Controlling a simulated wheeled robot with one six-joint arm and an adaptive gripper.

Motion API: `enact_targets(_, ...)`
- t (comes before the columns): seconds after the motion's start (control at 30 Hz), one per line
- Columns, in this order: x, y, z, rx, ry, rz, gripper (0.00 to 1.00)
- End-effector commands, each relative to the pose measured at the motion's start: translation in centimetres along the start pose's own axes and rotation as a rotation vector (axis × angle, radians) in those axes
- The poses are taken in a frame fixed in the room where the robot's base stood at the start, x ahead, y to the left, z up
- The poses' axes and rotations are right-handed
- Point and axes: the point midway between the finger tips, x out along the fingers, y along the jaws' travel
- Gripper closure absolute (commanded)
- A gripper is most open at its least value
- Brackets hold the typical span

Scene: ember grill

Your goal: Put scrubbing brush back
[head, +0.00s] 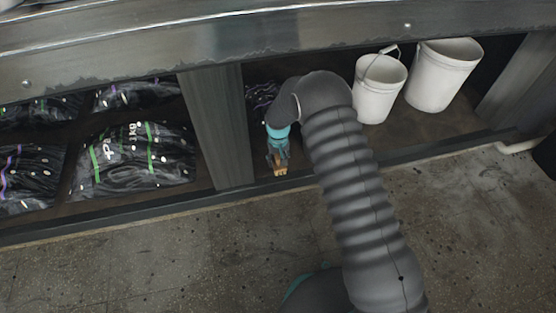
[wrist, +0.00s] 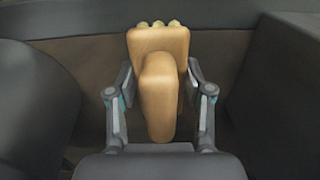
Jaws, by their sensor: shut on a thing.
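The scrubbing brush (wrist: 160,85) has a tan wooden body and handle with pale yellowish bristle tips at its far end. In the wrist view my gripper (wrist: 160,95) has a finger on each side of the brush and is shut on it. In the head view my gripper (head: 277,158) is inside the low shelf bay, just right of the grey upright post. The brush (head: 281,168) shows below the fingers, close to the shelf floor near its front edge. I cannot tell whether the brush touches the shelf floor.
Two white buckets (head: 379,89) (head: 442,75) stand in the same bay to the right. Black bags (head: 135,155) fill the bay left of the post (head: 217,128). A metal counter (head: 280,38) hangs over the shelf. A dark front ledge (head: 120,218) edges the shelf; the concrete floor (head: 190,270) is clear.

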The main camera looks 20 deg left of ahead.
Motion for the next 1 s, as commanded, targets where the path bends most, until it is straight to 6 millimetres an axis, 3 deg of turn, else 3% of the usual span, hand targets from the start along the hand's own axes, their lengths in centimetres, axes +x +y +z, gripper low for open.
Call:
enact_targets(0.2, 0.4, 0.0, 0.0, 0.001, 0.000, 0.000, 0.82)
enact_targets(0.23, 0.3, 0.0, 0.0, 0.001, -0.001, 0.000, 0.42)
enact_targets(0.3, 0.2, 0.1, 0.0, 0.001, -0.001, 0.000, 0.24)
enact_targets(0.67, -0.1, 0.1, 0.0, 0.001, -0.001, 0.000, 0.24)
enact_targets(1.0, -4.7, 0.0, -0.1, 0.001, 0.002, 0.000, 0.24)
